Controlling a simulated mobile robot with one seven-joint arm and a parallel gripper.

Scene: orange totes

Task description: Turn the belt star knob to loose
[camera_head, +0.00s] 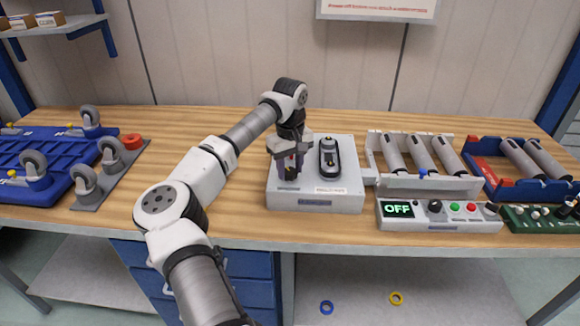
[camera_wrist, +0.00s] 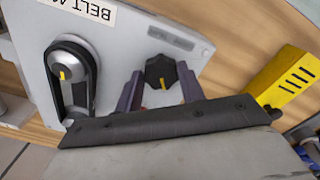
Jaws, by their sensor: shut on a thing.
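The black star knob (camera_wrist: 160,70) sits on the light grey panel (camera_wrist: 205,48) in the wrist view. Its yellow pointer mark faces the bottom of that picture, towards my gripper's body. My gripper (camera_wrist: 161,88) has its two purple-grey fingers on either side of the knob and is shut on it. In the head view my gripper (camera_head: 288,170) reaches down at the left part of the grey box (camera_head: 315,203), and the knob is hidden behind it. The black belt on its pulleys (camera_head: 330,158) lies right of my gripper there; it also shows in the wrist view (camera_wrist: 72,80).
A control box (camera_head: 440,224) reading OFF and a roller conveyor (camera_head: 420,180) stand right of the grey box. A yellow slotted block (camera_wrist: 285,78) is near my gripper in the wrist view. Bare wooden bench (camera_head: 180,135) lies between.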

